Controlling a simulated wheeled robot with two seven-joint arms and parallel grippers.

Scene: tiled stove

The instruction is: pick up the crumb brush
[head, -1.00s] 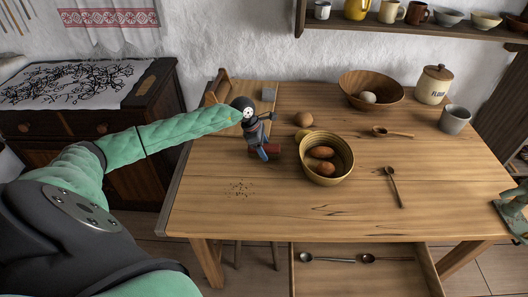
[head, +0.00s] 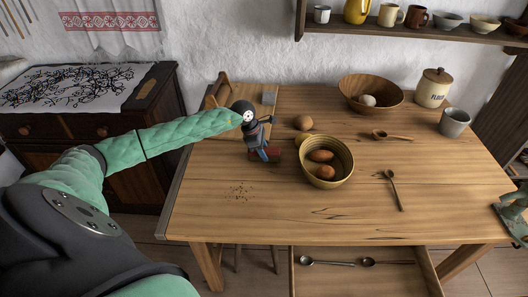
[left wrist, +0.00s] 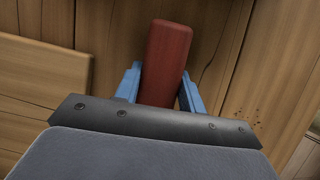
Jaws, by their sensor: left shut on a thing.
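The crumb brush shows as a dark red block (left wrist: 166,62) between the blue fingers of my left gripper (left wrist: 160,88) in the left wrist view. The fingers are shut on its two sides. In the head view my left gripper (head: 262,153) points down at the left part of the table, and a bit of the red brush (head: 274,154) shows beside the fingers. The brush's underside is hidden, so I cannot tell whether it touches the table.
Crumbs (head: 238,192) lie on the table (head: 300,215) in front of the gripper. A bowl with brown eggs (head: 326,178) stands close to its right, with a loose egg (head: 303,122) behind. A wooden spoon (head: 393,190) lies farther right. An open drawer (head: 355,280) juts out at the front.

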